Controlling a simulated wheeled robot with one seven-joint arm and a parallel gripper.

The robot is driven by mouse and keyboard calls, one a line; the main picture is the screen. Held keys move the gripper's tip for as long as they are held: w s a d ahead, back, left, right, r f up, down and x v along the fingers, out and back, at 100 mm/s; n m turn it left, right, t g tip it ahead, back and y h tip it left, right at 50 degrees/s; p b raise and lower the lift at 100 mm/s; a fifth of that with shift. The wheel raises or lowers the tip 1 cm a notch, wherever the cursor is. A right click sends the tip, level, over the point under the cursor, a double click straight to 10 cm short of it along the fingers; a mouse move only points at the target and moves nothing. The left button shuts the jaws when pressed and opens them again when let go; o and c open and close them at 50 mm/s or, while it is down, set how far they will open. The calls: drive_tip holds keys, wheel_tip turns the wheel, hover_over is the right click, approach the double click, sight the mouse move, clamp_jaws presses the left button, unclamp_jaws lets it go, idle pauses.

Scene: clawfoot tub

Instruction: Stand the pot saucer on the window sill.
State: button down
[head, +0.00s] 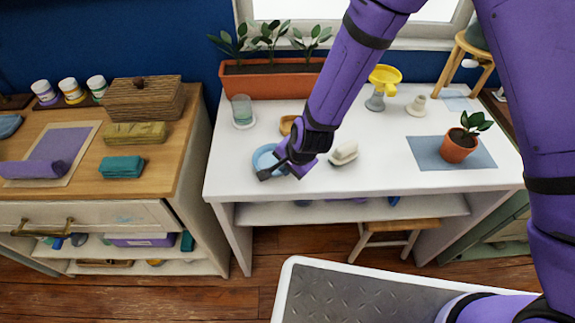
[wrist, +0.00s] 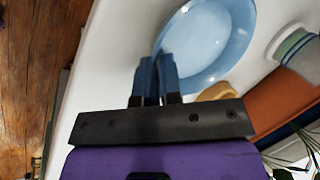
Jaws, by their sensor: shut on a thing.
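A round light-blue saucer (head: 262,158) is at the left part of the white table, low at or just over its top; I cannot tell whether it touches. It fills the upper middle of the wrist view (wrist: 208,40). My gripper (head: 278,167) is shut on the saucer's near rim, and the fingers meet the rim in the wrist view (wrist: 157,62). The saucer looks about level and empty. The white window sill (head: 420,44) runs behind the table, partly hidden by my arm.
The white table (head: 385,185) also holds a terracotta planter (head: 260,82), a glass (head: 242,110), a tan dish (head: 288,124), a brush (head: 344,153), a yellow funnel (head: 385,78) and a potted plant (head: 458,147) on a blue mat. A wooden stool (head: 465,60) stands at the back right.

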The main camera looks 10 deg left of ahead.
drive_tip(key=shift+f, duration=0.25)
idle(0.4)
drive_tip(key=c, duration=1.2)
unclamp_jaws()
drive_tip(key=shift+d, duration=0.1)
drive_tip(key=v, duration=0.8)
idle(0.8)
drive_tip(key=v, duration=1)
drive_tip(key=shift+r, duration=0.35)
drive_tip(key=shift+d, duration=0.15)
